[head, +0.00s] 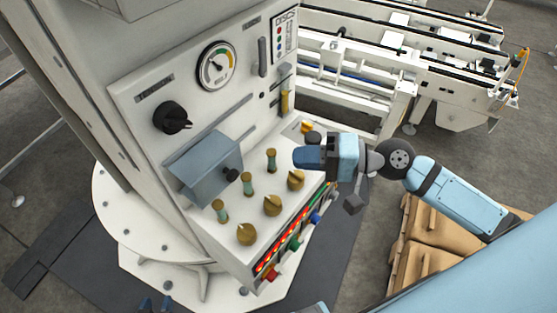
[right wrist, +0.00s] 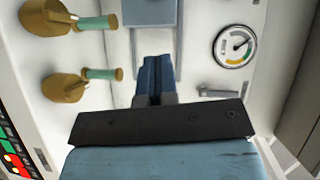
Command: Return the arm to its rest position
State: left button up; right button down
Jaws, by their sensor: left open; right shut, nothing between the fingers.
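My right arm, light blue, reaches in from the right in the head view. Its gripper (head: 303,157) is over the right part of the sloped control panel (head: 200,210), near the brass knobs. In the right wrist view the dark blue fingers of the right gripper (right wrist: 156,75) are together, with nothing between them. I cannot tell from the pictures whether they touch the panel. My left gripper (head: 154,304) shows only as two small dark blue fingertips at the bottom edge of the head view, apart and empty, low beside the machine's base.
The panel carries a grey hinged box (head: 205,166), several brass knobs (head: 272,205), green-stemmed levers (head: 271,160) and a round gauge (head: 217,65), also in the right wrist view (right wrist: 234,46). Cardboard boxes (head: 432,225) lie beneath my right arm. A white conveyor (head: 360,65) stands behind.

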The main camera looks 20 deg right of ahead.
pick_arm(q)
jog(key=shift+a+f+b, duration=0.1)
jog(key=shift+f+b, duration=0.25)
jog(key=shift+f, duration=0.35)
pick_arm(e)
jog(key=shift+v, duration=1.5)
